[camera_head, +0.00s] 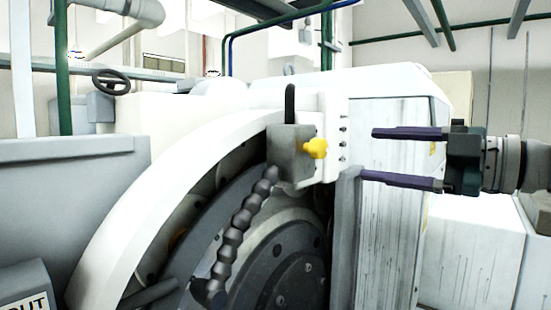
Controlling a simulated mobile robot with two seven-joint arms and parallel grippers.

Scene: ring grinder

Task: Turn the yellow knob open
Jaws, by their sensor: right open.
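The yellow knob (316,148) is a small lobed knob on the right side of a grey block (290,150) on the white machine housing. A jointed dark coolant hose (235,232) hangs down from that block. My right gripper (367,154) comes in from the right with its two long dark fingers spread apart, one above the other. The fingertips point left toward the knob, and a gap shows between them and the knob. The gripper is open and empty. My left gripper is not in view.
A white curved guard (150,210) arches over the dark round wheel (290,270). A thin black rod (290,103) rises from the grey block. A white plate (335,140) with several bolts stands just right of the knob. White boxes (475,250) stand at the lower right.

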